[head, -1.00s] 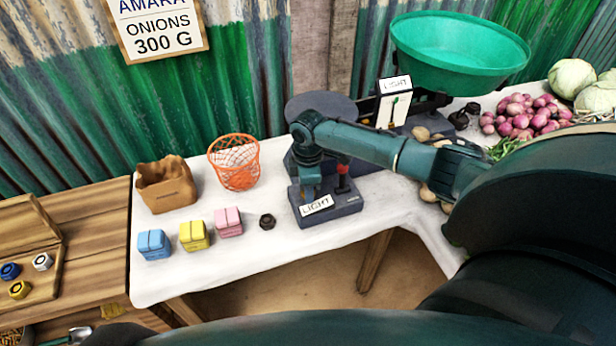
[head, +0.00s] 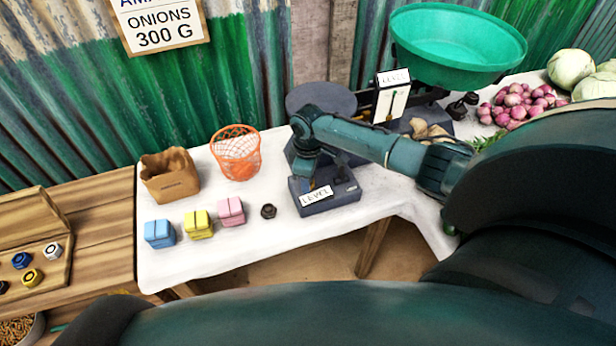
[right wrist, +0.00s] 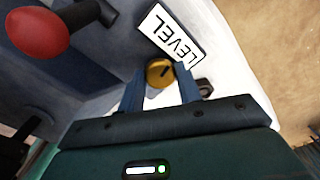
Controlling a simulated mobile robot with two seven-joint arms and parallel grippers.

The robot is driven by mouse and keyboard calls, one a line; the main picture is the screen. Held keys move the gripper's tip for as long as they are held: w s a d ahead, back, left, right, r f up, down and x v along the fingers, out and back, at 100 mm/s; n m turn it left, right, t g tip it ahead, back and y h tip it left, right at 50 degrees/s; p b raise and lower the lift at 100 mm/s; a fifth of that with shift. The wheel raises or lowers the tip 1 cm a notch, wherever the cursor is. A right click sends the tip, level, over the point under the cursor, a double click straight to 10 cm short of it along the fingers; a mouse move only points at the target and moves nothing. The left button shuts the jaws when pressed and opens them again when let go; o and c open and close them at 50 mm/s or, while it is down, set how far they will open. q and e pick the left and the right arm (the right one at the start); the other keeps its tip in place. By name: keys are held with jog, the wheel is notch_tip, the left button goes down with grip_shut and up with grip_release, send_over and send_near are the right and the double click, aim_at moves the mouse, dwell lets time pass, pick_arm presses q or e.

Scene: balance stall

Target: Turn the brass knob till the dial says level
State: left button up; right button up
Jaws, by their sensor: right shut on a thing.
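My right gripper (right wrist: 160,88) is shut on the brass knob (right wrist: 159,72) at the front of the scale's dark base. The knob sits between the two fingers and has a dark mark on its face. In the head view my right gripper (head: 307,184) reaches down to the base (head: 340,202), and my wrist hides most of the knob. The plate on the base (head: 316,197) reads LEVEL, as it does in the right wrist view (right wrist: 170,36). The upright dial (head: 391,100) has a label that also appears to read LEVEL. My left gripper is not in view.
A red-tipped lever (right wrist: 42,32) stands on the base beside my gripper. A dark nut (head: 268,211) and pink (head: 231,211), yellow (head: 198,224) and blue (head: 159,233) blocks lie left of it. A green pan (head: 458,45) and onions (head: 520,103) are at the back right.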

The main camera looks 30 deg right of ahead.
jog(key=o, duration=1)
notch_tip(320, 180, up, 13)
jog(key=shift+b, duration=0.3)
jog(key=shift+r, duration=0.1)
